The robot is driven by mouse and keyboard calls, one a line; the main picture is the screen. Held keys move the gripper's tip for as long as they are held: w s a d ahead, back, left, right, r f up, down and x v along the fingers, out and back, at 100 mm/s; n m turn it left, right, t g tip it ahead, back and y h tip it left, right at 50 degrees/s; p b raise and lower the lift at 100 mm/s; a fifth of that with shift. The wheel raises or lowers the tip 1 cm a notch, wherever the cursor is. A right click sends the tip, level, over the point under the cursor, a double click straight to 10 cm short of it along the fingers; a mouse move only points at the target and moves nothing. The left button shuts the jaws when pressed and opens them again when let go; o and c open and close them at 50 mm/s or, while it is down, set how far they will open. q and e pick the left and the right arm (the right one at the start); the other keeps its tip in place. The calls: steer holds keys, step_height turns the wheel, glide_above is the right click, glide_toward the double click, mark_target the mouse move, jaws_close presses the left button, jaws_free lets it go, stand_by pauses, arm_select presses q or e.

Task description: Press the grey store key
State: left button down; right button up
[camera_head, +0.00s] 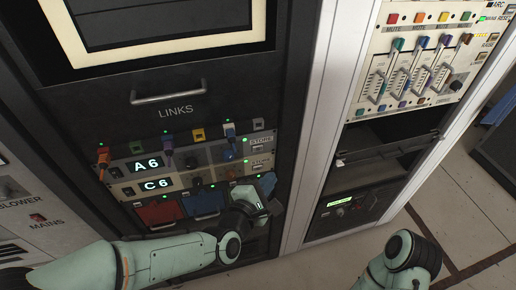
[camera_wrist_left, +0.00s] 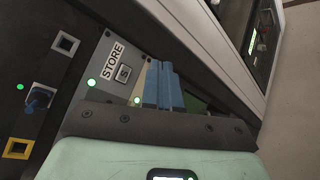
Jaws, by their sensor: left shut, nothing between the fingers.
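The upper grey store key (camera_head: 259,148) is on the patch panel in the row with the A6 display (camera_head: 146,164). In the left wrist view it is a small square key marked S (camera_wrist_left: 124,74), beside its STORE label, uncovered. A second STORE label (camera_head: 259,163) sits below it, in the C6 row (camera_head: 156,184). My left gripper (camera_head: 268,182) is just below that second label. Its blue fingers (camera_wrist_left: 164,86) are shut and empty, to the right of the upper key in the wrist view, and hide part of the lower row. Contact with the panel cannot be told. My right gripper is out of view.
Coloured plugs and sockets line the panel top, including a blue plug (camera_head: 230,131) near the upper key. Red (camera_head: 160,212) and blue (camera_head: 205,203) parts sit below the displays. A drawer handle (camera_head: 168,92) juts out above. A light rack post (camera_head: 325,130) stands right.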

mark_target(258, 148)
arm_select(q)
steer(key=shift+w+a+b, duration=0.25)
steer(key=shift+w+a, duration=0.15)
steer(key=shift+w, duration=0.75)
steer(key=shift+w+a+b, duration=0.25)
steer(key=shift+w+a, duration=0.1)
steer(key=shift+w, duration=0.85)
steer(key=shift+w+a+b, duration=0.25)
steer(key=shift+w+a, duration=0.15)
steer(key=shift+w, duration=0.75)
steer(key=shift+w+a+b, duration=0.15)
steer(key=shift+w+b, duration=0.25)
steer(key=shift+b, duration=0.15)
steer(key=shift+w+a+b, duration=0.1)
steer(key=shift+w+b, duration=0.25)
steer(key=shift+b, duration=0.1)
steer(key=shift+s, duration=0.15)
steer(key=shift+s+d, duration=0.2)
steer(key=shift+s, duration=0.4)
